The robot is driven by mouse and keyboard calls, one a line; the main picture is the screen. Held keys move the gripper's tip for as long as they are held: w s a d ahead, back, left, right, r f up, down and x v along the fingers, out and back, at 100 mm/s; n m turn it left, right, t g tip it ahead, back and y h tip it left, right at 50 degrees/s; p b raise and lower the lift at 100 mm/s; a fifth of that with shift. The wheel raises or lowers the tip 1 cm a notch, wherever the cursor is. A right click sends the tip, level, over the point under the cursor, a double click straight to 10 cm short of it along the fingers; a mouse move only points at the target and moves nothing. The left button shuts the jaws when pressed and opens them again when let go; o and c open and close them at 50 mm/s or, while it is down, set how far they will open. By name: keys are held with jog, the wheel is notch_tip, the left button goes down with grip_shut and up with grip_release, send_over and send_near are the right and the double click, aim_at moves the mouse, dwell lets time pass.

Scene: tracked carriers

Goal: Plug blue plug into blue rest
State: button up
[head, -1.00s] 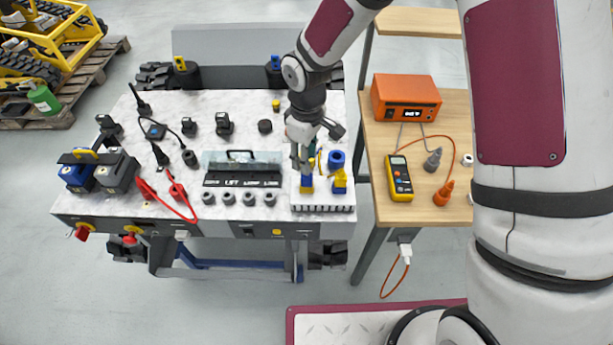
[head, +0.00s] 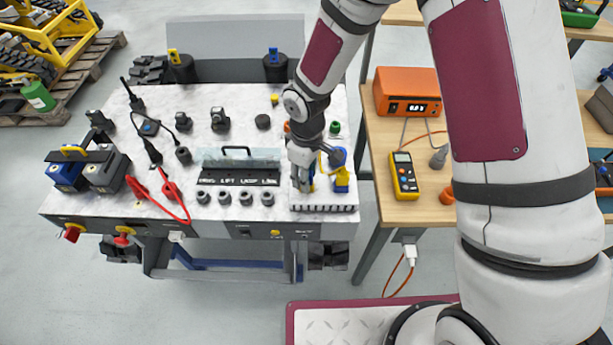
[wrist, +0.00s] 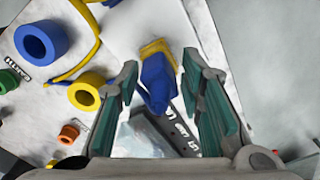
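The blue plug (wrist: 155,85) has a yellow collar and stands on a white plate (head: 330,208) at the workbench's right front corner. My gripper (wrist: 163,98) is open around it, with a finger on each side and gaps between. The blue rest, a blue ring with a dark hole (wrist: 41,40), is at the upper left in the wrist view. In the head view it is partly behind my gripper (head: 337,157). A yellow ring (wrist: 87,92) lies nearer.
A yellow cable (wrist: 85,55) runs between the blue ring and the plug. A blue and yellow piece (head: 342,180) stands right of my gripper. Green (wrist: 8,80) and orange (wrist: 68,133) rings are at left in the wrist view. A clear-covered label panel (head: 238,168) lies left of the plate.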

grip_shut()
jog(key=shift+r, duration=0.1)
jog(key=shift+r+p, duration=0.55)
jog(key=shift+r, duration=0.8)
jog(key=shift+r+p, duration=0.6)
jog(key=shift+r, duration=1.15)
